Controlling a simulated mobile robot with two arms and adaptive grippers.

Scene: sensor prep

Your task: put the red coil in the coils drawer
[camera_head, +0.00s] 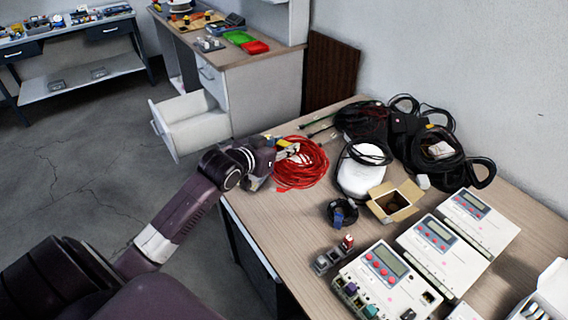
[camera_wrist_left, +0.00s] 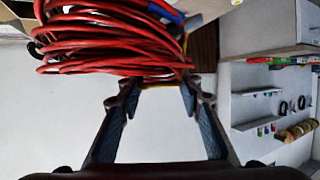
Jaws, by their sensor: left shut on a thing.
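My left gripper (camera_head: 278,153) reaches in from the left and is shut on the side of the coil. In the left wrist view the red coil (camera_wrist_left: 110,45) fills the upper left, at the tips of the left fingers (camera_wrist_left: 160,90). Whether it rests on the table or hangs just above it I cannot tell. A white drawer (camera_head: 197,133) stands pulled open in the cabinet at the back; no label is readable. My right gripper is not in view.
Black cables (camera_head: 375,120), a white round object (camera_head: 360,175), an open cardboard box (camera_head: 393,203) and white instruments (camera_head: 437,245) crowd the table (camera_head: 275,230). The cabinet top (camera_head: 230,58) holds green and red trays. Open floor (camera_head: 90,150) lies left of the table.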

